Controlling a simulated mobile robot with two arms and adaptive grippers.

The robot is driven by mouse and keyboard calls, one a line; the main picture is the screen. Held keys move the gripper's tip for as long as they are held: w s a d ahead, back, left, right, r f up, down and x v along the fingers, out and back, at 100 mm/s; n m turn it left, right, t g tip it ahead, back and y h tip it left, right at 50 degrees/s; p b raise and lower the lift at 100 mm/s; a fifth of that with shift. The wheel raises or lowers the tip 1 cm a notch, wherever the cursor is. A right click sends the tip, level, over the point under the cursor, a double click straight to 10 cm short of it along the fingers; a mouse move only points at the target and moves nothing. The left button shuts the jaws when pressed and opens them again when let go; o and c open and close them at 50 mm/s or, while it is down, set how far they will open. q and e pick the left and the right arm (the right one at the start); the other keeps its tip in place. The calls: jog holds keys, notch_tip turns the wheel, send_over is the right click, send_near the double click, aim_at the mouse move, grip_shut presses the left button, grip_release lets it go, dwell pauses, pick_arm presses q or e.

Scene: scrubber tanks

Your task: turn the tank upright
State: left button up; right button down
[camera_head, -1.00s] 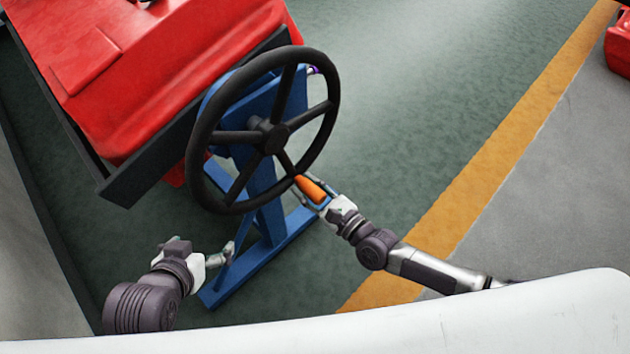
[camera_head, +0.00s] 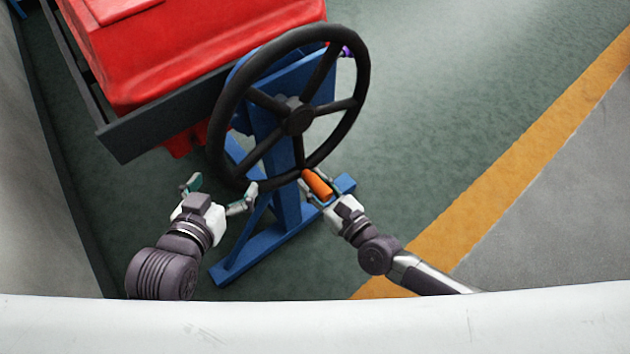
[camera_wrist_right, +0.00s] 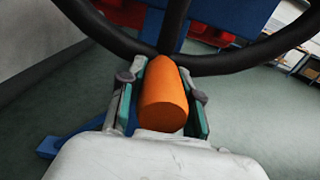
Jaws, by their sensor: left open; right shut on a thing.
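The red tank (camera_head: 200,50) lies in a dark frame on a blue stand (camera_head: 285,190) in the head view. A black handwheel (camera_head: 298,115) faces me on the stand. An orange handle (camera_head: 317,184) sits at the wheel's lower rim. My right gripper (camera_head: 318,186) is shut on the orange handle, and the right wrist view shows the handle (camera_wrist_right: 164,97) between the two fingers. My left gripper (camera_head: 218,190) is open and empty, just below and left of the wheel's lower left rim. The tank's far end is cut off by the picture edge.
A dark frame bar (camera_head: 165,120) runs along the tank's near side. The green floor (camera_head: 450,110) right of the wheel is clear, with an orange line (camera_head: 520,155) beyond it. A grey wall or surface (camera_head: 40,190) stands at the left.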

jog(key=shift+s+a+f, duration=0.1)
jog(key=shift+s+a, duration=0.15)
jog(key=shift+a, duration=0.05)
jog(key=c, duration=0.8)
grip_release()
jog(key=shift+w, duration=0.1)
jog(key=shift+d, duration=0.1)
jog(key=shift+d, duration=0.1)
jog(key=v, duration=1.2)
